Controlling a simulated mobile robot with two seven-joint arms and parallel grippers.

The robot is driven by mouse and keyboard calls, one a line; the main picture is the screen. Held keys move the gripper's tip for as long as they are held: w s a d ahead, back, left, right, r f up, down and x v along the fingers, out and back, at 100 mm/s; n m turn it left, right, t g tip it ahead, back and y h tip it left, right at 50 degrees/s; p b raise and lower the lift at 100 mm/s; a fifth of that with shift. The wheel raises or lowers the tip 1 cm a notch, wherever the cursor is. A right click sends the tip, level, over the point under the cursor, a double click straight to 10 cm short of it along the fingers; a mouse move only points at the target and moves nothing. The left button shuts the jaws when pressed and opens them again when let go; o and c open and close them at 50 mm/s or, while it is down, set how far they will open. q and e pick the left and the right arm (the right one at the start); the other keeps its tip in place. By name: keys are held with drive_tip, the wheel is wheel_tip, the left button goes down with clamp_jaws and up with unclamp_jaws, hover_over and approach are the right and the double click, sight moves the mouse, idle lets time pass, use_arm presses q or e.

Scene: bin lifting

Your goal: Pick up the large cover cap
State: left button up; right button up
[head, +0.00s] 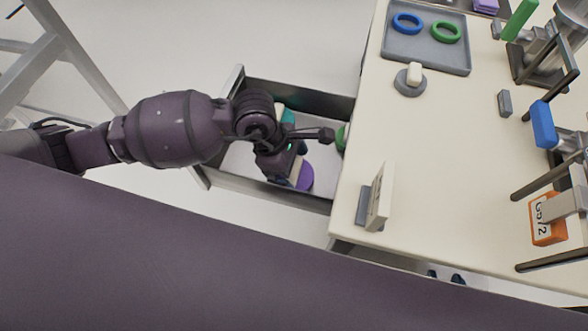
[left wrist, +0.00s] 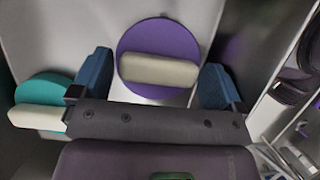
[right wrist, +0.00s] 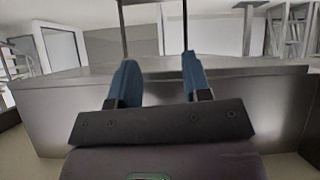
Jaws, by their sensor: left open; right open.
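A purple round cap (left wrist: 158,90) with a cream bar handle (left wrist: 157,70) lies on the floor of the open drawer. It looks larger than the teal cap in the left wrist view; in the head view its purple edge (head: 305,177) shows, partly hidden by my arm. My left gripper (left wrist: 157,78) is open, with its blue fingers on either side of the handle and nothing gripped. In the head view my left gripper (head: 293,165) reaches down into the drawer. My right gripper (right wrist: 160,65) is open and empty, facing a grey panel.
A teal cap (left wrist: 45,92) with a cream handle lies beside the purple one. A green round piece (head: 341,138) sits near the table side of the drawer (head: 280,194). The table (head: 440,170) holds a tray (head: 397,51) with blue and green rings, and stands at right.

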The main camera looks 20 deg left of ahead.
use_arm(q)
drive_tip(key=c, duration=0.6)
drive_tip(key=shift+r, duration=0.1)
